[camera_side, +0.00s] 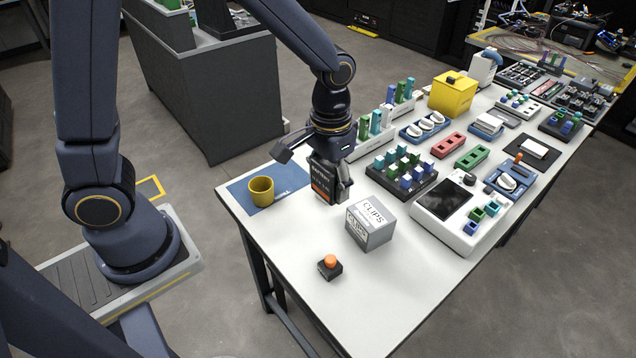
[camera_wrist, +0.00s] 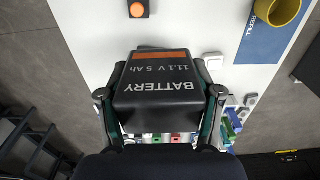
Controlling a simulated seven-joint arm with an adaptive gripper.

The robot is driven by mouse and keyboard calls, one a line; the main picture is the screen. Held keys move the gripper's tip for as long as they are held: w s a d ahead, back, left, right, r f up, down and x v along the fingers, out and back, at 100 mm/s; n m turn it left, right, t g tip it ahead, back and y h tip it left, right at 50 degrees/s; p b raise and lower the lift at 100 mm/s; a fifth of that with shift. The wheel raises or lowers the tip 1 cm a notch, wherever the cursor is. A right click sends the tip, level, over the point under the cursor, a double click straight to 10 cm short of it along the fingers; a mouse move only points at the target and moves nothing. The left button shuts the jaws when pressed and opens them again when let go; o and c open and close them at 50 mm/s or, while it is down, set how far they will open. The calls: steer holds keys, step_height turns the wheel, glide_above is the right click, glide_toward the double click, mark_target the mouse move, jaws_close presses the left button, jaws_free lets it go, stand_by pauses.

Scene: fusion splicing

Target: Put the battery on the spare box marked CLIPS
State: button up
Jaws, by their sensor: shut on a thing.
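The battery (camera_side: 322,180) is a dark block with an orange band, and its label "BATTERY 11.1 V 5 Ah" reads upside down in the wrist view (camera_wrist: 156,90). My gripper (camera_side: 330,187) is shut on it, one finger on each side. In the side view the battery appears above the white table, just left of and behind the spare box marked CLIPS (camera_side: 371,226). That box is grey with a white label and stands on the table near its front. In the wrist view the battery hides most of what lies beneath it, and I cannot clearly make out the box there.
An orange button on a black base (camera_side: 329,267) stands in front of the box. A yellow mug (camera_side: 261,191) stands on a blue mat (camera_side: 236,191) at left. A rack of coloured pieces (camera_side: 401,172) and a white device with a dark screen (camera_side: 443,200) are to the right.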

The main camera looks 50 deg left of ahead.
steer(key=w+d+f, duration=0.1)
steer(key=w+f, duration=0.3)
steer(key=w, duration=0.3)
glide_above(372, 213)
step_height(372, 213, down, 5)
steer(key=shift+s+a+r, duration=0.1)
steer(key=shift+s+r, duration=0.05)
steer(key=shift+f, duration=1.7)
steer(key=shift+f, duration=0.1)
steer(key=o, duration=1.4)
steer(key=shift+o, duration=0.2)
